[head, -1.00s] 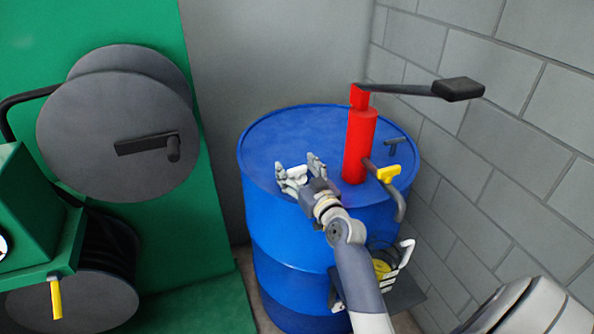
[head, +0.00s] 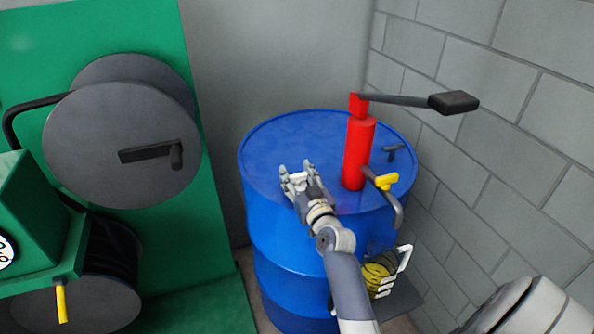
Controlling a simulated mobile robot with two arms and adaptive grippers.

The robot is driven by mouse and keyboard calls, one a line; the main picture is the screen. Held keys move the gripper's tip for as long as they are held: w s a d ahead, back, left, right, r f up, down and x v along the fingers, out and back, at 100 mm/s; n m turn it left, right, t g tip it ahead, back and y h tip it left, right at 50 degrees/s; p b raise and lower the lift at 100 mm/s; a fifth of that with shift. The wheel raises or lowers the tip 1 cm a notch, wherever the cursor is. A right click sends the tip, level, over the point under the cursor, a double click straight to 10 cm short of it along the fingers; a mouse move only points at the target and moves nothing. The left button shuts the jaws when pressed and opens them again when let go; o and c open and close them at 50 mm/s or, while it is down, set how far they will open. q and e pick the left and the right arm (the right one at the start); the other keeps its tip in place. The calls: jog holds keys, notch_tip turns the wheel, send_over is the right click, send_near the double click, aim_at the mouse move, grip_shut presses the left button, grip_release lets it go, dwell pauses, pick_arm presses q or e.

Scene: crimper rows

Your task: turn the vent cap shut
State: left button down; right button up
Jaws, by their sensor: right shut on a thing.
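The blue drum (head: 275,230) stands upright in the corner. A small white piece, which looks like the vent cap (head: 298,178), is on the left part of its lid. My right gripper (head: 297,169) is over the lid, with one finger on each side of this piece, and is shut on it. The fingers and palm hide part of the cap and its seat, so how far it is turned cannot be told. My left gripper is not in view.
Green reel equipment (head: 120,145) is left.

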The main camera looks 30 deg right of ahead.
jog(key=o, duration=1.1)
jog(key=shift+c, duration=0.2)
jog(key=v, duration=1.2)
